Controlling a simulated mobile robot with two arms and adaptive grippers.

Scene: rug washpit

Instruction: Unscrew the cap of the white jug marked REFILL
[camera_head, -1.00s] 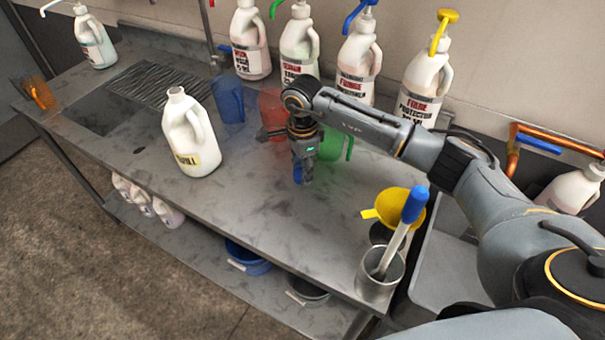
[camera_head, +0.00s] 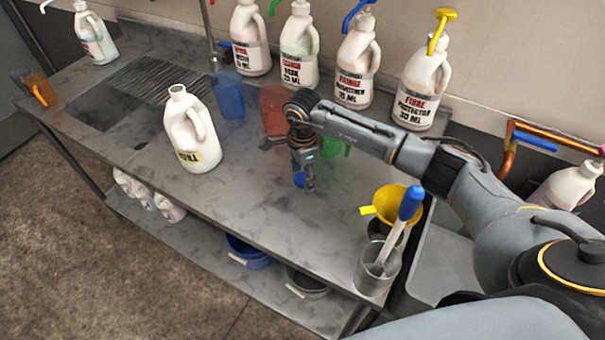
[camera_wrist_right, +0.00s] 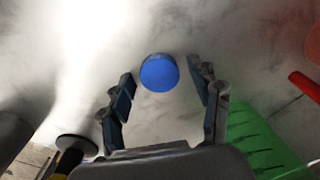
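The white jug marked REFILL (camera_head: 188,138) stands upright on the steel bench, left of my right arm. Its neck shows an open top with no cap on it. A round blue cap (camera_head: 299,180) is at the bench top, just under my right gripper (camera_head: 306,182). The wrist view shows the cap (camera_wrist_right: 159,75) centred between and slightly beyond the fingertips of my right gripper (camera_wrist_right: 166,82). Its fingers are spread, with a gap on each side of the cap. My left gripper is not in view.
Blue (camera_head: 228,95), red (camera_head: 272,110) and green (camera_head: 335,146) pitchers stand behind the gripper. Several large pump bottles line the wall. A yellow funnel (camera_head: 392,203) and a metal cup (camera_head: 375,272) with a blue-handled tool are at the right end. Bench between jug and cup is mostly clear.

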